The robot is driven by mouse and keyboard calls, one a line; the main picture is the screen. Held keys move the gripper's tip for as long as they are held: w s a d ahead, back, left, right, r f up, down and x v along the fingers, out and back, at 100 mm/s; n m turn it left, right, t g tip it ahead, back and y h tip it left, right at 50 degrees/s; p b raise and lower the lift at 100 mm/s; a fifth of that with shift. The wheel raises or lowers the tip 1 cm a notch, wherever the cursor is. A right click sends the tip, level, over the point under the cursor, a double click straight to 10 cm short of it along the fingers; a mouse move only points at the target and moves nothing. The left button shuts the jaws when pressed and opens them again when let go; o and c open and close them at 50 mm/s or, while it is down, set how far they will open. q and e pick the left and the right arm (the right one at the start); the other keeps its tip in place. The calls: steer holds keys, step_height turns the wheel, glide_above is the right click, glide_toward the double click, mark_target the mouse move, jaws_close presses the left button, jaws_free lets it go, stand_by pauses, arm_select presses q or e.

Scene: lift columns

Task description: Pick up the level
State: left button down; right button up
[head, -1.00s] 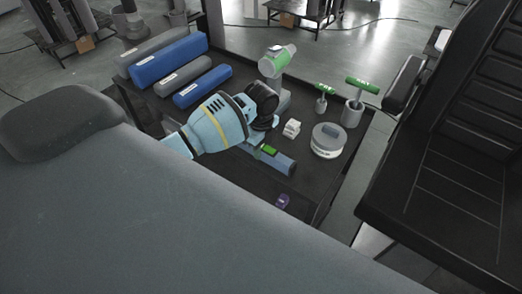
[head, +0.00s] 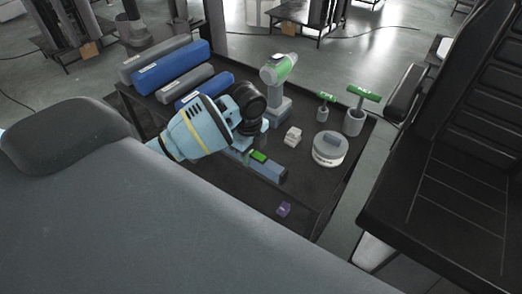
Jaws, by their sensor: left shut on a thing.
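The level is a blue-grey bar (head: 271,171) with a green block (head: 258,156) on top, seen on the right part of the dark table. My left gripper (head: 244,142) comes in from the left, pointing down at the level's left part, and is shut on it. The fingertips and the left end of the level are hidden behind my light blue wrist. I cannot tell whether the level touches the table or hangs just above it. My right gripper is out of view.
A green and grey drill (head: 279,70) stands behind the level. A purple block (head: 284,209) lies near the front.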

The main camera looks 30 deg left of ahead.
arm_select(q)
steer(key=s+a+r, duration=0.1)
steer(key=s+a, duration=0.3)
steer(key=s, duration=0.7)
steer(key=shift+r, duration=0.1)
